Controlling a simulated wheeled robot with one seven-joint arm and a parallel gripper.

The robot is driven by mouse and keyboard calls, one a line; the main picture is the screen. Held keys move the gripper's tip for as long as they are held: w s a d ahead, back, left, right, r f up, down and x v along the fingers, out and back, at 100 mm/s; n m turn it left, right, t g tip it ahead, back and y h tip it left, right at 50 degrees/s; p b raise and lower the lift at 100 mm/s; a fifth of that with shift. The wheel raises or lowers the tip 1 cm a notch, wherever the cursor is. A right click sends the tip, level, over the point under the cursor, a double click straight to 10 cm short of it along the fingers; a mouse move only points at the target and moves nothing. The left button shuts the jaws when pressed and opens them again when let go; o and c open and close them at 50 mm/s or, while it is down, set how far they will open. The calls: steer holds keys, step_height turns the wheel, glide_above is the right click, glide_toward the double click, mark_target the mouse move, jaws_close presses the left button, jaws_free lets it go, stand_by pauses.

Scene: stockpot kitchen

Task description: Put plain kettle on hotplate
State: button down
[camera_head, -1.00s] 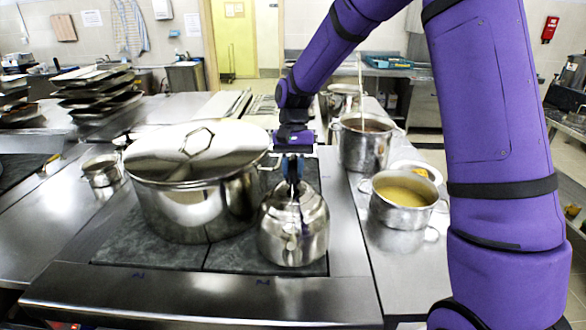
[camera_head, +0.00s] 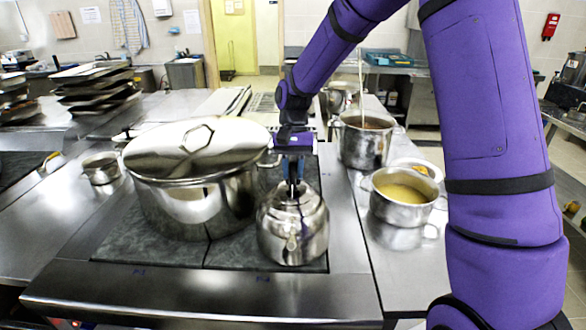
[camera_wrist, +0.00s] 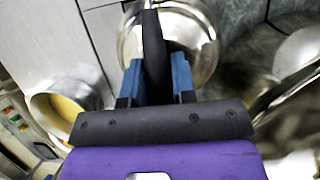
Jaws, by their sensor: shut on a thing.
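The plain kettle (camera_head: 293,232) is a rounded shiny steel kettle at the front right of the dark hotplate (camera_head: 232,258), with its spout toward the camera. It looks upright; whether its base touches the plate is hard to tell. My gripper (camera_head: 293,180) is above the kettle and shut on its dark top handle. In the wrist view the kettle (camera_wrist: 195,35) shows beyond my blue fingers (camera_wrist: 156,82), with the dark handle between them.
A big lidded stockpot (camera_head: 190,205) stands close left of the kettle on the hotplate. A pot of yellow liquid (camera_head: 400,205) and a taller pot with a ladle (camera_head: 363,145) stand on the right counter. A small pan (camera_head: 101,168) stands at left.

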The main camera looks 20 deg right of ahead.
steer(key=c, duration=0.8)
jaws_free()
steer(key=shift+c, duration=0.2)
steer(key=v, duration=1.1)
